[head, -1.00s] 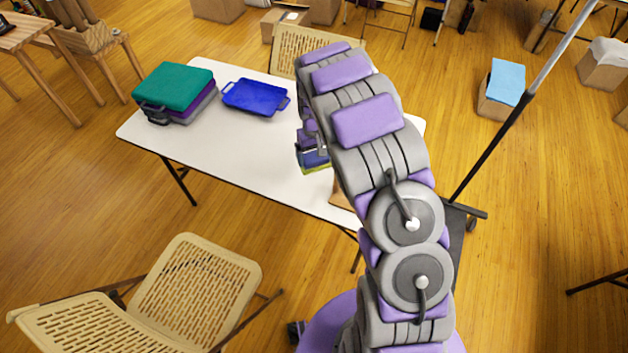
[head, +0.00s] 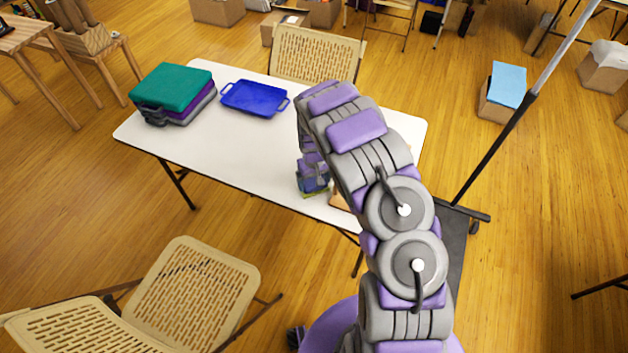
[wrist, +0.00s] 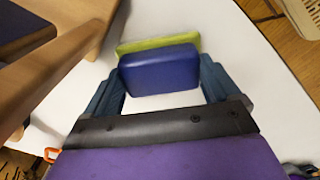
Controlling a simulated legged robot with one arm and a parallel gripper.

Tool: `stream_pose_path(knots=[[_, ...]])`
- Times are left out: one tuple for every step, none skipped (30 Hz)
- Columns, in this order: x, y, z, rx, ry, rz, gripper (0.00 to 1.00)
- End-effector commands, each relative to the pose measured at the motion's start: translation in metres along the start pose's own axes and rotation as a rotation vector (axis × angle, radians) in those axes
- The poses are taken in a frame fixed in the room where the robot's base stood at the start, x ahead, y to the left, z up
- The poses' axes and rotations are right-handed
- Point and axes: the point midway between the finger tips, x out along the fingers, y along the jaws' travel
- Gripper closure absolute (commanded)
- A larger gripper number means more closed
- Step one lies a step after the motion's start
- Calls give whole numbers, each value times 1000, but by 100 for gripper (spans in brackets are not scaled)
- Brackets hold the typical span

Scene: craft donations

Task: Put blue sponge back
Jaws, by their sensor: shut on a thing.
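The blue sponge (wrist: 158,72) is a dark blue block with a yellow-green layer along its far side in the wrist view. My gripper (wrist: 160,80) is shut on it, with one finger at each side. In the head view the sponge (head: 316,186) shows below my gripper (head: 314,174), over the near part of the white table (head: 235,150). I cannot tell whether it touches the table. My arm covers part of this area.
A wooden item (wrist: 62,62) stands close on the left in the wrist view; my arm mostly hides it in the head view. A blue tray (head: 255,98) and a stack with a green case (head: 172,86) stand at the table's far left. The table's middle is clear.

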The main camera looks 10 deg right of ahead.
Motion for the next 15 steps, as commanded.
stream_pose_path(knots=[[-1, 0, 0, 0, 1, 0, 66], [-1, 0, 0, 0, 0, 0, 66], [-1, 0, 0, 0, 0, 0, 66], [-1, 0, 0, 0, 0, 0, 66], [-1, 0, 0, 0, 0, 0, 66], [0, 0, 0, 0, -1, 0, 66], [1, 0, 0, 0, -1, 0, 66], [1, 0, 0, 0, 0, 0, 8], [1, 0, 0, 0, 0, 0, 4], [1, 0, 0, 0, 0, 0, 1], [1, 0, 0, 0, -1, 0, 0], [1, 0, 0, 0, -1, 0, 0], [1, 0, 0, 0, -1, 0, 0], [1, 0, 0, 0, -1, 0, 0], [1, 0, 0, 0, -1, 0, 0]])
